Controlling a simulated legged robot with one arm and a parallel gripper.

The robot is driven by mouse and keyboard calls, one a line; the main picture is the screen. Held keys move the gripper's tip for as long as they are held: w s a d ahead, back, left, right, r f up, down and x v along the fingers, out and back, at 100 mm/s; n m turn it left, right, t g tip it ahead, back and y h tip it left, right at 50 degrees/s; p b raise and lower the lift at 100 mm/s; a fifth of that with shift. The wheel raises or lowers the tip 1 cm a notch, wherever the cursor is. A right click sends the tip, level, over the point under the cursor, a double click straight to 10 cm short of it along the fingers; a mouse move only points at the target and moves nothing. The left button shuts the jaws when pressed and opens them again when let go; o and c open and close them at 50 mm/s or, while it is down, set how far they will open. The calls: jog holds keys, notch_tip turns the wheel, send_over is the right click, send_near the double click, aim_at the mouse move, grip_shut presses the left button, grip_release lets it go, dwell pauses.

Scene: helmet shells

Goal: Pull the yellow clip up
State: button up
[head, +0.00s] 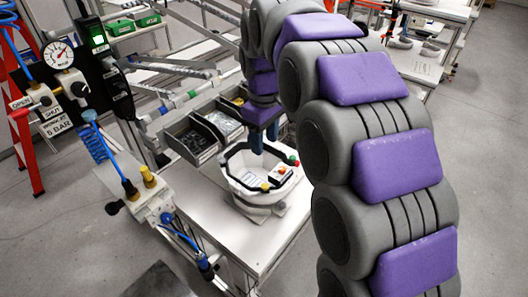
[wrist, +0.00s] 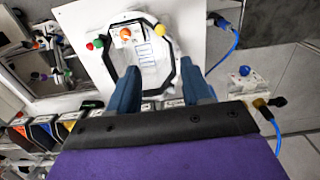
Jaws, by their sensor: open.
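A white helmet shell (head: 237,187) with a black rim stands on the white table. The yellow clip (head: 265,187) is a small piece on the near side of its rim; it also shows in the wrist view (wrist: 160,29), at the upper right of the rim. My gripper (head: 262,146) has blue fingers and hangs over the far side of the shell. In the wrist view my gripper (wrist: 160,84) is open, its fingers apart and nothing between them. The yellow clip is beyond the fingertips, not touched. Whether the clip is up or down is too small to tell.
Red (head: 294,160) and green clips sit on the rim's right side, near an orange knob (head: 282,170) inside the shell. Open grey bins (head: 190,137) stand behind the shell. A pneumatic fixture (head: 150,200) with a blue hose is at the left. The table's near right is clear.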

jog(key=shift+r, duration=1.1)
jog(key=s+d+f+m+b, duration=0.1)
jog(key=s+d+f+m, duration=0.2)
jog(key=s, duration=0.8)
jog(key=s+d+f+m+g+b, duration=0.1)
jog(key=s+d+f+m, duration=0.3)
jog(key=s, duration=0.7)
jog(key=s+d+f+m+b, duration=0.2)
jog(key=s+d+f+m, duration=0.1)
jog(key=s+d+f, duration=0.4)
jog(key=s+f, duration=0.2)
jog(key=s, duration=0.2)
jog(key=shift+f+g, duration=0.35)
jog(key=shift+g, duration=0.05)
